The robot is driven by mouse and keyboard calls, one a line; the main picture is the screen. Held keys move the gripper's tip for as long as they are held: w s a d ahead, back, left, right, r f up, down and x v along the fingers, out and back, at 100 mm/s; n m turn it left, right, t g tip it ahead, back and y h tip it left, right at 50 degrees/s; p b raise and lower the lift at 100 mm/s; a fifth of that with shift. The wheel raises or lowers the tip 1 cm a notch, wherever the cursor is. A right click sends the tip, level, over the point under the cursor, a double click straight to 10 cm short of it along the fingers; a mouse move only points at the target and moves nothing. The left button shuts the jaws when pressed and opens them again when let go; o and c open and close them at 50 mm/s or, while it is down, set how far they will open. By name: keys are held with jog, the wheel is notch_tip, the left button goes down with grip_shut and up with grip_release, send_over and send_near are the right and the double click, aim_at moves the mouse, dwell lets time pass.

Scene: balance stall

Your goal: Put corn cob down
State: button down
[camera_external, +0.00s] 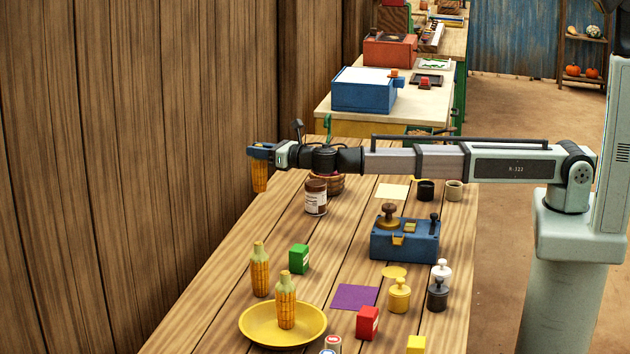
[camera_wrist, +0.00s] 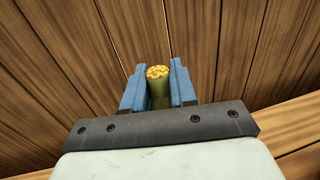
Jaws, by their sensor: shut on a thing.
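My gripper (camera_external: 262,151) is at the far left end of my outstretched arm, close to the wooden wall. It is shut on a corn cob (camera_external: 260,176), which hangs upright below the blue fingers. In the wrist view, the cob (camera_wrist: 158,78) shows between the two blue fingers of my gripper (camera_wrist: 158,88). A second corn cob (camera_external: 260,270) stands on the table, and a third (camera_external: 286,302) stands in a yellow dish (camera_external: 258,334).
The wooden table (camera_external: 215,290) holds a jar (camera_external: 316,198), a basket behind it, a blue box (camera_external: 404,240), a green block (camera_external: 299,259), a red block (camera_external: 367,323), a purple square (camera_external: 354,297) and several weights. Wooden planks (camera_external: 130,150) rise along the left. Bare tabletop lies left of the jar.

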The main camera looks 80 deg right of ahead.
notch_tip(320, 180, up, 12)
jog(key=s+a+n+y, duration=0.2)
jog(key=a, duration=1.2)
jog(key=s+a+n+y, duration=0.1)
jog(key=s+a+y, duration=0.15)
jog(key=a, duration=1.05)
jog(key=s+a+n+y, duration=0.1)
jog(key=s+a+y, duration=0.1)
jog(key=s+a, duration=0.65)
jog(key=s+a+n+g+y, duration=0.1)
jog(key=s+a+y, duration=0.15)
jog(key=a, duration=1.05)
jog(key=s+a+n+y, duration=0.1)
jog(key=s+a+n, duration=0.1)
jog(key=s+a, duration=0.6)
notch_tip(320, 180, down, 21)
jog(key=w+a, duration=0.1)
jog(key=a, duration=0.1)
jog(key=shift+w+a, duration=0.15)
jog(key=shift+a, duration=0.25)
jog(key=c, duration=0.9)
grip_release()
jog(key=shift+f, duration=0.1)
